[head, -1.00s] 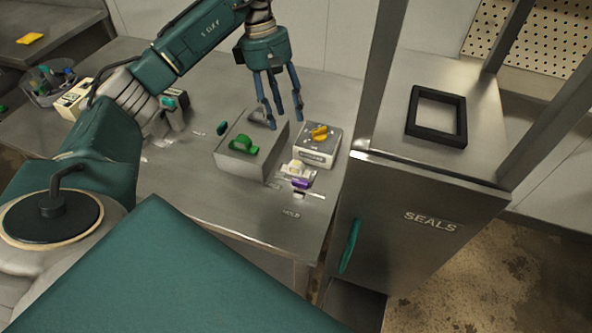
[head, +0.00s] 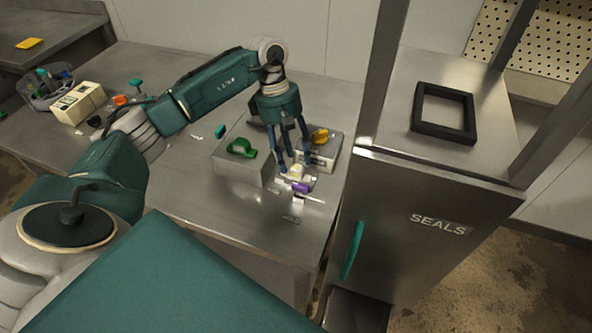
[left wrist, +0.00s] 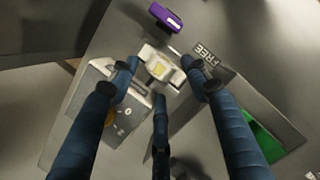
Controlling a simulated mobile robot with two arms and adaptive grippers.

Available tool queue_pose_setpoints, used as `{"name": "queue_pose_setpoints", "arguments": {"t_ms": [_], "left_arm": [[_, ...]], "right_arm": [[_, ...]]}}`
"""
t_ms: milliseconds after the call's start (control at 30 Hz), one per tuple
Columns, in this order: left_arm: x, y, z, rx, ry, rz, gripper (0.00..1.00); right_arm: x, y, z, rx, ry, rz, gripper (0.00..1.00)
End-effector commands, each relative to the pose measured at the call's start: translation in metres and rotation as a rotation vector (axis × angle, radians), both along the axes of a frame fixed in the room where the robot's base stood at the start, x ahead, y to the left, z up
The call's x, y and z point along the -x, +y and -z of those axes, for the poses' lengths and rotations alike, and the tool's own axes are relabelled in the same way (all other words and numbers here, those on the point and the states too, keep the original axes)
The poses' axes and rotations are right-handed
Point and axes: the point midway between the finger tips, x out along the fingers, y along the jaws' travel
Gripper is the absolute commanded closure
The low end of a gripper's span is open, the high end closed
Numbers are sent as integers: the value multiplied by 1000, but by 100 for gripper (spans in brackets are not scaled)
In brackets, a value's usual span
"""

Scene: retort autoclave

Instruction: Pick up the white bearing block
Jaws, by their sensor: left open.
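The white bearing block (head: 296,172), small and with a yellowish patch on top, sits near the right end of the steel bench. It also shows in the left wrist view (left wrist: 159,68), between the fingertips. My left gripper (head: 293,161) is open, pointing down, with its fingers spread just above and around the block. I cannot tell whether any finger touches it. The fingers partly hide the block in the head view. My right gripper is not in view.
A purple piece (head: 300,187) lies just in front of the block. The SEALS cabinet (head: 430,200) is at the right. The bench front is clear.

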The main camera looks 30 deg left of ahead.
Motion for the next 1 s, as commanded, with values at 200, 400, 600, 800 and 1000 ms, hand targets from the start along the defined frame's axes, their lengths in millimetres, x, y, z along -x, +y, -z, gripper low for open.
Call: {"name": "queue_pose_setpoints", "arguments": {"t_ms": [200, 400, 600, 800, 1000], "left_arm": [[2, -9, 24, 2, 2, 1, 53], [1, -9, 27, 0, -1, 0, 53], [1, -9, 26, 0, -1, 0, 81], [1, -8, 26, 0, 0, -1, 100], [2, -8, 26, 0, 1, -1, 100]], "right_arm": [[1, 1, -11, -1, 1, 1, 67], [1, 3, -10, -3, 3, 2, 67], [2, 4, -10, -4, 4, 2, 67], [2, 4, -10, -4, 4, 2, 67], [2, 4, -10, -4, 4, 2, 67]]}}
